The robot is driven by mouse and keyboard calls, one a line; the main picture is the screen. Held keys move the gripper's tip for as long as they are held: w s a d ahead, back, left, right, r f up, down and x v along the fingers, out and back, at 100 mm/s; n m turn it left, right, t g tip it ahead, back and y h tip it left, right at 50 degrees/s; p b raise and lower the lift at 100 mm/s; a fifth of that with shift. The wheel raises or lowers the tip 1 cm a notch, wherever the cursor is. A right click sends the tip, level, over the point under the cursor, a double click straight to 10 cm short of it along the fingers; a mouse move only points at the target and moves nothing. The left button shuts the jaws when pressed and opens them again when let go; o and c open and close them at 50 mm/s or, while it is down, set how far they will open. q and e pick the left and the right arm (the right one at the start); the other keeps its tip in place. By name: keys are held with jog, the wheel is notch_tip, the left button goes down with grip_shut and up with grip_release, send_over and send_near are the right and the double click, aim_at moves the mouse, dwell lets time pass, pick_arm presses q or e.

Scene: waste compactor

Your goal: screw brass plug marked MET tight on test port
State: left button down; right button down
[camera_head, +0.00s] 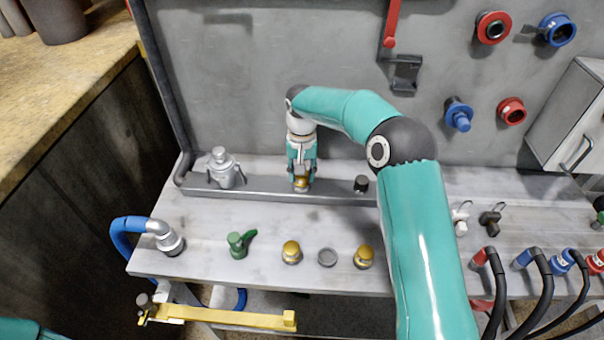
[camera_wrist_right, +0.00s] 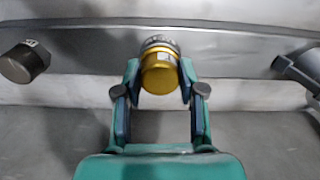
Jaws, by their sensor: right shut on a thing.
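My right gripper (camera_head: 302,172) is shut on a brass plug (camera_head: 301,184) at the grey rail at the back of the bench. In the right wrist view the two fingers (camera_wrist_right: 160,88) press on both sides of the brass plug (camera_wrist_right: 159,76). The plug's far end meets a grey ribbed collar (camera_wrist_right: 158,42) on the rail, which I take for the test port. A pale label shows on the plug, but its letters are too small to read. I cannot tell how far the plug is screwed in. My left gripper is out of view.
Two more brass plugs (camera_head: 291,252) (camera_head: 364,257) stand on the bench, with a flat grey disc (camera_head: 327,257) between them. A dark cap (camera_head: 361,184) and a silver valve (camera_head: 224,168) flank the gripper on the rail. A green-handled valve (camera_head: 238,246) stands front left.

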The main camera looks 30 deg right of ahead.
jog(key=c, duration=0.6)
grip_release()
jog(key=shift+c, duration=0.4)
